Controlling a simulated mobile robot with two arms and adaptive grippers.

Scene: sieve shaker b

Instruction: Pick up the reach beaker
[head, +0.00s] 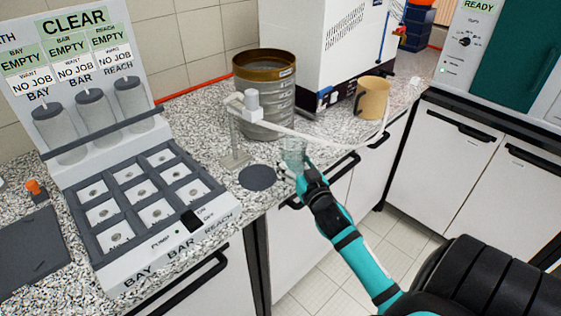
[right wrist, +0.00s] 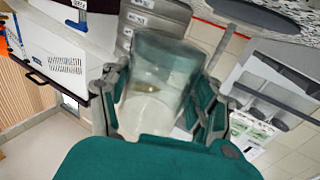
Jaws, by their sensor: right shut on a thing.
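A clear glass beaker (head: 293,150) is at the front edge of the speckled counter in the head view, just right of the round dark pad. My right gripper (head: 291,168) is shut on it, with fingers on both sides of its wall. In the right wrist view the beaker (right wrist: 160,85) fills the space between the fingers of my right gripper (right wrist: 158,100); a small brownish patch shows through the glass. No name is readable on it, and I cannot tell whether its base touches the counter. My left gripper is not in view.
The round dark pad (head: 257,177) lies beside a small stand (head: 236,155). Behind are a sieve stack (head: 265,120), a tan mug (head: 372,98) and a white machine (head: 310,50). A panel with a grid of cells (head: 125,232) stands left. Cabinets (head: 445,150) are at right.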

